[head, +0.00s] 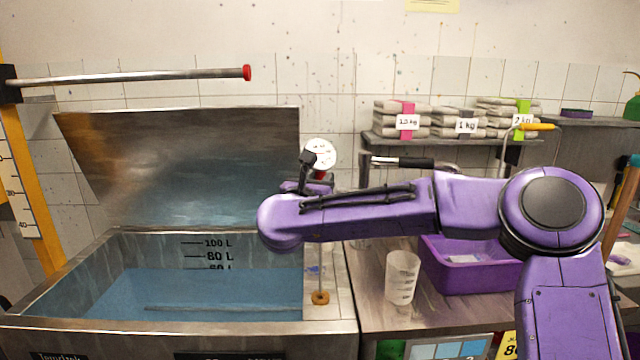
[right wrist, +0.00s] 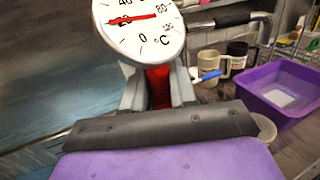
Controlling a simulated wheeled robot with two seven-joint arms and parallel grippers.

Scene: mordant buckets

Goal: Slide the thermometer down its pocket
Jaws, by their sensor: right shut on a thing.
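The thermometer has a round white dial (head: 321,153) with a red pointer, above the right rim of the steel vat. The dial also fills the top of the right wrist view (right wrist: 140,25). My right gripper (head: 318,177) is shut on the red neck just below the dial; its grey fingers flank the neck in the right wrist view (right wrist: 158,88). A brass-coloured ring (head: 320,298), seemingly the pocket mouth, sits on the vat's right ledge. A thin upright line shows between my arm and the ring; I cannot tell how deep the stem sits. My left gripper is out of view.
The vat (head: 335,335) holds blue liquid, and its steel lid (head: 190,170) stands open behind. A clear measuring cup (head: 402,277) and a purple tub (head: 470,285) stand on the bench to the right. A red-tipped steel bar (head: 130,79) juts in at upper left.

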